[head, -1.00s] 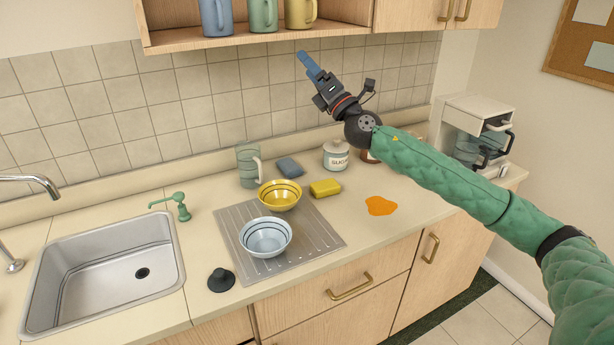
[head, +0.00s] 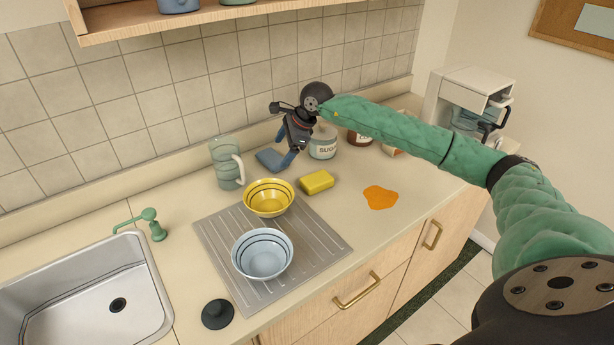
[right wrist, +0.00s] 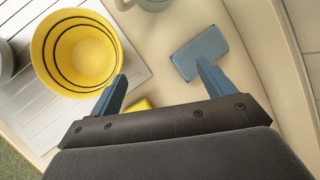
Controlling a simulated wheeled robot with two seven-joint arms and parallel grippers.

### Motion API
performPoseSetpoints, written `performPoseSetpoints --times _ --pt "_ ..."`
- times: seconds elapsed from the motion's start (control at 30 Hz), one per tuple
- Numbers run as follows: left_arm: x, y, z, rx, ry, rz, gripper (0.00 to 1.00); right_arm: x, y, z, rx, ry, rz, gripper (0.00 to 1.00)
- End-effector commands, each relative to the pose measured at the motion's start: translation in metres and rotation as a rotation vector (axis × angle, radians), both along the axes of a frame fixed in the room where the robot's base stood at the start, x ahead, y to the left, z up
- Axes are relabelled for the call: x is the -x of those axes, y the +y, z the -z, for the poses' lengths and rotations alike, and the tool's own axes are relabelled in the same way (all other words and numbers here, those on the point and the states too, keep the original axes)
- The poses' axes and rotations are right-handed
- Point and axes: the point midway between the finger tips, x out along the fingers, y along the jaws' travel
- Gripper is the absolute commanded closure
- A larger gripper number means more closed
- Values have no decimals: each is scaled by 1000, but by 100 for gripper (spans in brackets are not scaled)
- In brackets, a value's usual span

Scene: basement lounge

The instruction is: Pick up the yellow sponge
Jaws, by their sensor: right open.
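The yellow sponge (head: 316,182) lies on the counter to the right of the yellow bowl. In the right wrist view only a small part of the yellow sponge (right wrist: 139,105) shows between the finger bases; my gripper body hides the rest. My right gripper (head: 286,153) points down above the back of the counter, beyond the yellow sponge and near a blue sponge (head: 268,160). Its blue fingers (right wrist: 160,75) are spread and empty in the right wrist view. My left gripper is not in view.
A yellow bowl (head: 269,198) and a light blue bowl (head: 262,254) stand at a metal drainboard (head: 312,248). A glass mug (head: 226,163), a sugar jar (head: 323,143) and a wall shelf (head: 110,22) are nearby. An orange spill (head: 380,197) lies right of the yellow sponge.

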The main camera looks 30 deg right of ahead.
Motion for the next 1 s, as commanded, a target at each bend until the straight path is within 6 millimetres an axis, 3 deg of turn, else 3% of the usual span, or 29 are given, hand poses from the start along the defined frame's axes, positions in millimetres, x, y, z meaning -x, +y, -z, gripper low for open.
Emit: performPoseSetpoints --times 0.2,0.4,0.57,1.0 --pt "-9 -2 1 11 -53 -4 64 36 -49 23 297 179 -108 18" --pt "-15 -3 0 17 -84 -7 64 63 -70 26 417 307 -209 18" --pt "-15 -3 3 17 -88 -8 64 65 -71 28 431 310 -260 18" --pt "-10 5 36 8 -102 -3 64 66 -71 56 428 309 -261 18"
